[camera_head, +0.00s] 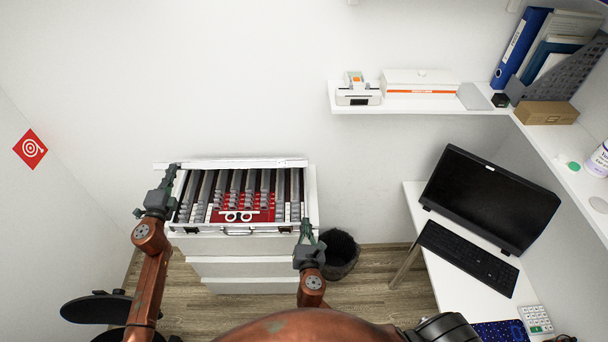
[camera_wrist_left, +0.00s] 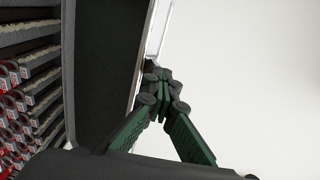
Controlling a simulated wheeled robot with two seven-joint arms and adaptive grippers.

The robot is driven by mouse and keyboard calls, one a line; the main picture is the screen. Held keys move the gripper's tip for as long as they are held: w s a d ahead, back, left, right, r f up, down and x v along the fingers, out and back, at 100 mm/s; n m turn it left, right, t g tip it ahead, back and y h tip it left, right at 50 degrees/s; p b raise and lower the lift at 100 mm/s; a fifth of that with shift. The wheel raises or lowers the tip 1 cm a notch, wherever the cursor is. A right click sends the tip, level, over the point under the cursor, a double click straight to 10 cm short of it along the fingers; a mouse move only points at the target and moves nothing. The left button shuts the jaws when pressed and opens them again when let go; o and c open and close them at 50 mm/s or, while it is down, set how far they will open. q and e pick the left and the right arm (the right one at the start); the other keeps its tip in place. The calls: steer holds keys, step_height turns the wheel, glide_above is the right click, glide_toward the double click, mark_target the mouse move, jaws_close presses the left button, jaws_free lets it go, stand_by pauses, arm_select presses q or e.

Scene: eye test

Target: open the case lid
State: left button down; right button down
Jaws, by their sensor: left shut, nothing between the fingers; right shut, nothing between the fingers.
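The case (camera_head: 238,230) lies on top of a white drawer cabinet, with grey strips in rows and a red area inside. Its lid (camera_head: 235,163) is raised at the back and seen nearly edge-on. The lid's dark inner face (camera_wrist_left: 100,70) shows in the left wrist view, beside the case's contents (camera_wrist_left: 20,100). My left gripper (camera_head: 172,172) is shut and empty at the lid's left end; its tips (camera_wrist_left: 158,76) appear close against the lid's edge, and contact is unclear. My right gripper (camera_head: 306,230) is shut and empty at the case's front right corner.
The white drawer cabinet (camera_head: 240,267) stands against the wall. A dark bin (camera_head: 341,262) is right of it. A desk with a monitor (camera_head: 490,200) and keyboard (camera_head: 467,258) is further right. A wall shelf (camera_head: 425,106) with a box and binders is above.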

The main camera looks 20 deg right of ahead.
step_height(320, 180, up, 10)
steer(key=n+t+h, duration=0.1)
steer(key=n+t, duration=0.1)
glide_toward(304, 163)
steer(key=w+d+f, duration=0.2)
steer(key=w, duration=0.3)
arm_select(q)
steer(key=shift+d+f, duration=0.15)
steer(key=shift+f, duration=0.2)
arm_select(e)
steer(key=shift+w+r, duration=0.2)
steer(key=shift+w, duration=0.05)
